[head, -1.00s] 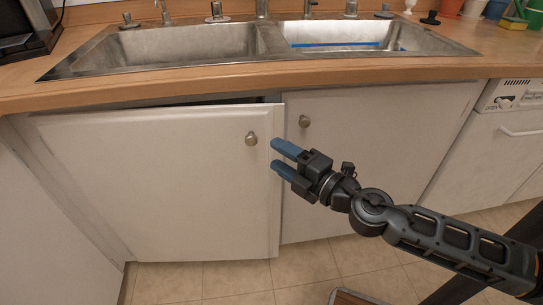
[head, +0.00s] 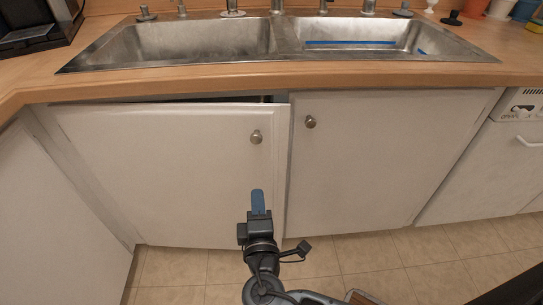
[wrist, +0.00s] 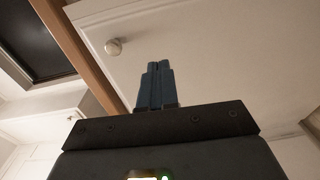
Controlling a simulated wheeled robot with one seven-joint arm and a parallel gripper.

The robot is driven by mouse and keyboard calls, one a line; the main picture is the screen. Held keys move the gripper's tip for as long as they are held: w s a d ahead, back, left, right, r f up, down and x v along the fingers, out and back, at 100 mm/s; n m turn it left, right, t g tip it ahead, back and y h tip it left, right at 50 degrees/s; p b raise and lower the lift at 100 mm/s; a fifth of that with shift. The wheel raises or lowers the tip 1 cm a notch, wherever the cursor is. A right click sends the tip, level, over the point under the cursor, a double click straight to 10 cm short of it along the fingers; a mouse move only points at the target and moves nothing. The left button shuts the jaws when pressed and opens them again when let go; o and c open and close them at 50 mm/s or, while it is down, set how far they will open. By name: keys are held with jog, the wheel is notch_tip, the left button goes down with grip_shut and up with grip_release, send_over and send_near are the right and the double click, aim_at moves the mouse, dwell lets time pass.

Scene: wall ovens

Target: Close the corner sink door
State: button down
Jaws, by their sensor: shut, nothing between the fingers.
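Two white cabinet doors stand below the sink (head: 210,60). The left door (head: 170,165) is slightly ajar; a dark gap shows along its top, and its right edge stands out from the frame. It has a round metal knob (head: 256,137) near its upper right. The right door (head: 375,170) looks shut and has a knob (head: 310,121) at its upper left. My gripper (head: 257,202) has blue fingers, is shut and empty, and is in front of the left door's lower right part, below its knob. The wrist view shows the fingers (wrist: 156,85) together, with a door knob (wrist: 114,46) beyond them to the left.
A wooden counter (head: 330,76) runs above the doors. A dark appliance (head: 35,25) stands at the counter's far left. A white dishwasher (head: 490,165) is at the right. The tiled floor (head: 400,245) in front is mostly clear.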

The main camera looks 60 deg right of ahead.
aim_at(255, 154)
jog(key=shift+m+g+h, duration=0.6)
jog(key=shift+g+h, duration=0.1)
jog(key=shift+g, duration=0.2)
jog(key=x, duration=0.3)
jog(key=w+x, duration=0.1)
jog(key=x, duration=0.3)
jog(key=a+x, duration=0.1)
jog(key=x, duration=0.3)
jog(key=shift+w+d+r, duration=0.3)
jog(key=shift+w+r, duration=0.05)
jog(key=shift+w, duration=0.05)
